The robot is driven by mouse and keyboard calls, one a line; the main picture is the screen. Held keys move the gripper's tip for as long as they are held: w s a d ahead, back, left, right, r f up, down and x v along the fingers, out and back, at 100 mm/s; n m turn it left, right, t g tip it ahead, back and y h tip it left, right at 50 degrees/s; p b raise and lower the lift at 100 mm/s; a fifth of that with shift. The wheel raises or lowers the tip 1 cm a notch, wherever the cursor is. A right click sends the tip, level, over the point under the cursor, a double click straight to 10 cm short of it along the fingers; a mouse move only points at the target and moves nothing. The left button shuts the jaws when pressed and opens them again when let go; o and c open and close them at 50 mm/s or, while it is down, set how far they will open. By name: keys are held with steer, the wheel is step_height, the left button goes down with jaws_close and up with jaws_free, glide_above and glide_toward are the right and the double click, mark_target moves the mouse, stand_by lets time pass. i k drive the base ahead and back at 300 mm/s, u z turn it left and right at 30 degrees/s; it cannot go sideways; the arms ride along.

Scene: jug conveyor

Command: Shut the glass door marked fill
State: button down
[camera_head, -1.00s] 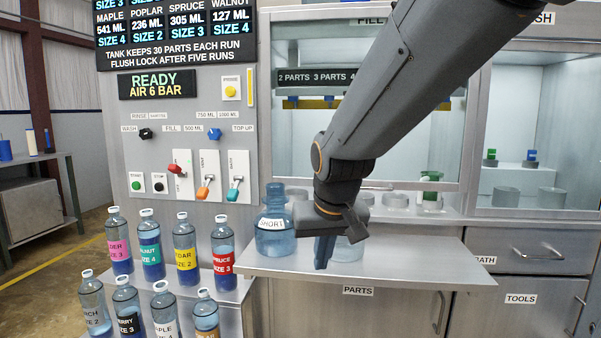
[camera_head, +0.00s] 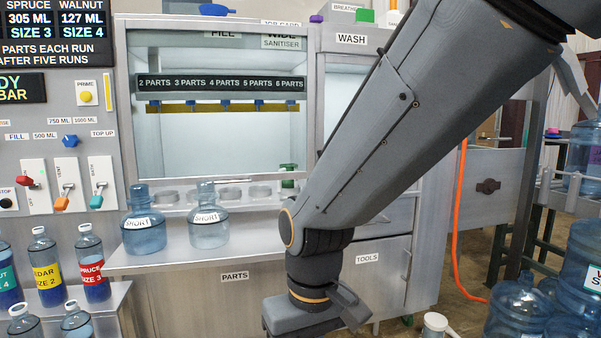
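The glass door marked FILL (camera_head: 220,128) is a framed pane across the cabinet at the centre left. Its FILL sign is partly covered along the top by the frame's upper rail. Small clear cups show low behind or under its bottom edge; I cannot tell how far the door is open. My gripper (camera_head: 300,318) hangs low, right of the door and in front of the lower cabinet, apart from the door. Its fingers are cut off or turned away, so their opening is hidden.
Two blue jugs marked SHORT (camera_head: 144,232) (camera_head: 209,228) stand on the shelf (camera_head: 180,262) in front of the door. Labelled bottles (camera_head: 92,262) stand at the left. The WASH compartment (camera_head: 348,82) is partly behind my arm. Large jugs (camera_head: 520,305) stand at the lower right.

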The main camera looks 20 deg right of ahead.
mark_target(121, 25)
steer(key=z, duration=0.5)
steer(key=i, duration=0.9)
steer(key=u, duration=0.4)
